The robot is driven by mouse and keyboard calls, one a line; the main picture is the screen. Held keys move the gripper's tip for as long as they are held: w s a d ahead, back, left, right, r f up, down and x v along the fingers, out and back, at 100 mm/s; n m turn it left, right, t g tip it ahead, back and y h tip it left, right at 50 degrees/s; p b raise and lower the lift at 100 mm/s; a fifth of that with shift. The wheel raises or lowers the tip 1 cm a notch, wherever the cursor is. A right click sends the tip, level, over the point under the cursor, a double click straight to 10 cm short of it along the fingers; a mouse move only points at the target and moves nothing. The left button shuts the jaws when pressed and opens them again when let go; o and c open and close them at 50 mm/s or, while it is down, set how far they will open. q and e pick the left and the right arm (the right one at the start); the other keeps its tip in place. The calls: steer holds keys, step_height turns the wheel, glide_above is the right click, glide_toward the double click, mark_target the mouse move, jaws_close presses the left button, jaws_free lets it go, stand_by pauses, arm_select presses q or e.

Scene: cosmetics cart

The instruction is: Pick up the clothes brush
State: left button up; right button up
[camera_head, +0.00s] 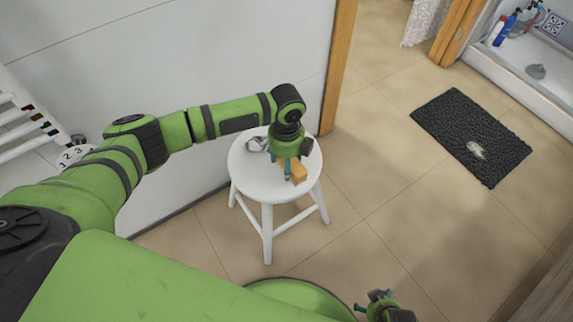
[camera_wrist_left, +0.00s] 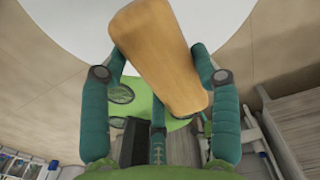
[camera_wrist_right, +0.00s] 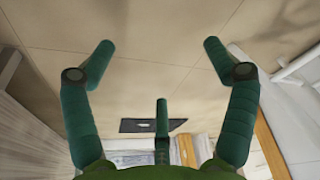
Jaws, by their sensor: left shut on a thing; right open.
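The clothes brush (camera_head: 299,172) has a light wooden body and is at the white round stool (camera_head: 250,182), near the right part of its seat. My left gripper (camera_head: 287,168) points down over the stool and is shut on the brush. In the left wrist view the brush (camera_wrist_left: 163,55) sits tilted between the fingers of the left gripper (camera_wrist_left: 165,65), with the white seat behind it. I cannot tell whether the brush touches the seat. My right gripper (camera_head: 365,303) is low at the bottom of the head view. In the right wrist view the right gripper (camera_wrist_right: 160,60) is open and empty.
A small shiny grey object (camera_head: 256,144) lies on the seat left of my left gripper. A white wall (camera_head: 230,60) stands close behind the stool. A dark mat (camera_head: 470,135) lies on the tiled floor at right. The floor between stool and mat is clear.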

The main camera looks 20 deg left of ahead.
arm_select(q)
steer(key=d+r, duration=0.8)
steer(key=d, duration=0.4)
steer(key=s+a+r+n, duration=0.3)
steer(key=a+r+n, duration=0.5)
steer(key=n, duration=0.4)
steer(key=s+a+r+n, duration=0.3)
steer(key=a+r+n, duration=0.45)
steer(key=n, duration=0.55)
step_height(320, 180, up, 17)
steer(key=s+p, duration=0.2)
steer(key=p, duration=1.8)
steer(key=shift+s+n, duration=0.25)
steer(key=shift+n, duration=0.05)
arm_select(e)
steer(key=s+d+r+g, duration=0.1)
steer(key=s+r, duration=0.3)
steer(key=s, duration=0.4)
steer(key=s+d+r, duration=0.1)
steer(key=s+r, duration=0.4)
steer(key=s, duration=0.3)
steer(key=shift+d+g, duration=0.35)
steer(key=shift+g, duration=0.05)
arm_select(q)
steer(key=shift+d, duration=0.1)
